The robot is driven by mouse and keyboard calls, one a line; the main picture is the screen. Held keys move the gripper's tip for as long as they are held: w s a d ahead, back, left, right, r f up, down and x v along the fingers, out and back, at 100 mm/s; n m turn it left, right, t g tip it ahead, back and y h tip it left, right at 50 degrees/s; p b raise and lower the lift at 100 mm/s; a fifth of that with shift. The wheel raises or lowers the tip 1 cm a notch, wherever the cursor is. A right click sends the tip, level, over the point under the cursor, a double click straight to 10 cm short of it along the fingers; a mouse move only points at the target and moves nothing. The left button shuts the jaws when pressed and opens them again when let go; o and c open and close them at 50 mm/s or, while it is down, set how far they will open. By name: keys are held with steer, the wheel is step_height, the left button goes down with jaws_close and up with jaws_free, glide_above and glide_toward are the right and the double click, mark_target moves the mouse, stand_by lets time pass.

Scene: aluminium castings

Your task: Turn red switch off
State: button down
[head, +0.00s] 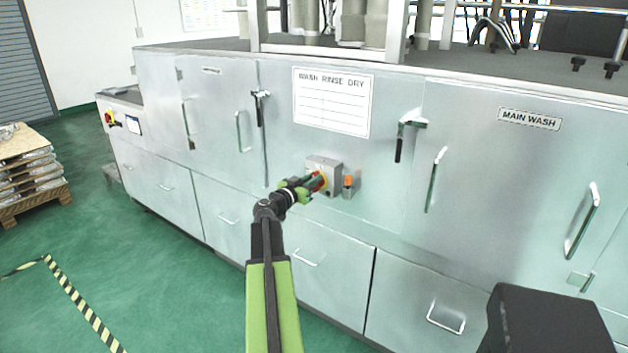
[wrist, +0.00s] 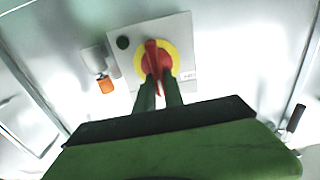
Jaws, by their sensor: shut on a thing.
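The red switch (wrist: 152,56) is a red rotary handle on a yellow disc, mounted on a grey box (wrist: 122,62). In the wrist view the handle stands roughly upright in the picture. My gripper (wrist: 158,82) is shut on the red handle, with a dark finger on each side of its lower part. In the head view my gripper (head: 312,186) reaches the switch box (head: 325,166) on the cabinet front. The fingers and my wrist hide part of the handle there, and its exact angle cannot be told from that view.
An orange-topped fitting (head: 348,183) sits close beside the switch box. Door latches (head: 408,128) and handles (head: 436,178) stick out from the metal cabinet. Another red and yellow switch (head: 109,117) is at the far left. A loaded pallet (head: 32,180) stands left; green floor lies open before the cabinet.

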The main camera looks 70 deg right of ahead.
steer(key=shift+a+f+n, duration=0.1)
steer(key=shift+n, duration=0.2)
steer(key=shift+w+d+f+n+b, duration=0.1)
steer(key=shift+w+f+n+b, duration=0.25)
steer(key=shift+n, duration=2.5)
steer(key=shift+w+d+f+n+b, duration=0.1)
steer(key=shift+w+f+n+b, duration=0.25)
steer(key=shift+n, duration=2.55)
steer(key=shift+w+f+n+b, duration=0.3)
steer(key=shift+f+n+b, duration=0.1)
steer(key=shift+n, duration=2.45)
steer(key=c, duration=1.4)
jaws_free()
steer(key=shift+r, duration=0.1)
steer(key=shift+c, duration=0.2)
